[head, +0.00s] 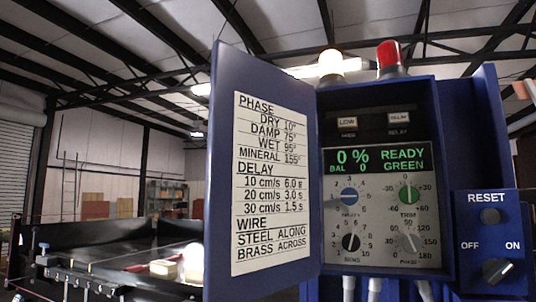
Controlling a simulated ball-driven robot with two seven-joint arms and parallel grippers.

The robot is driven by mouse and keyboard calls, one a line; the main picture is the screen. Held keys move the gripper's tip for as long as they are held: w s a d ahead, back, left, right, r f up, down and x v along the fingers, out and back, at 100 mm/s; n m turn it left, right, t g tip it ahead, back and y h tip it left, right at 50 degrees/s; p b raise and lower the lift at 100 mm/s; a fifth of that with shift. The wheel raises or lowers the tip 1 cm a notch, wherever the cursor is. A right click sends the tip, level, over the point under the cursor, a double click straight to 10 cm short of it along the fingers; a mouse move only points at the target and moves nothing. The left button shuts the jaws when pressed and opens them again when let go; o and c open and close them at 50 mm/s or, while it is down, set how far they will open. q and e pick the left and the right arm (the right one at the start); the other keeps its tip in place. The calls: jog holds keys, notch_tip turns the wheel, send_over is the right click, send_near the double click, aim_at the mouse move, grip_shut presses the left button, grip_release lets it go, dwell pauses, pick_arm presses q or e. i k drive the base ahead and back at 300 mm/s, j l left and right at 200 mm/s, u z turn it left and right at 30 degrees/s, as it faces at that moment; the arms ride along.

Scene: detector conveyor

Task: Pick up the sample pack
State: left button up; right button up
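No thing in the head view can be made out for certain as the sample pack. A small pale block (163,268) lies low at the left on a dark conveyor or table, and a bright white shape (193,263) is beside it, partly hidden by the cabinet door. I cannot tell whether either is the pack. Neither of my grippers shows in this view.
A blue control cabinet (327,120) fills the right, its door (222,150) open with a settings chart (268,185). Its display (378,160) reads 0 % and READY GREEN. A reset and on-off box (488,245) is at right. The dark conveyor (100,235) lies left.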

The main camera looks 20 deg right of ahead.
aim_at(162, 269)
jog(key=u, duration=1.2)
jog(key=i+u, duration=0.1)
jog(key=i, duration=3.1)
jog(key=i+j+z, duration=0.15)
jog(key=i, duration=1.05)
jog(key=z, duration=0.4)
jog(key=i+z, duration=0.1)
jog(key=z, duration=0.75)
jog(key=j+z, duration=0.15)
jog(key=z, duration=0.7)
jog(key=i+j+z, duration=0.1)
jog(key=z, duration=0.35)
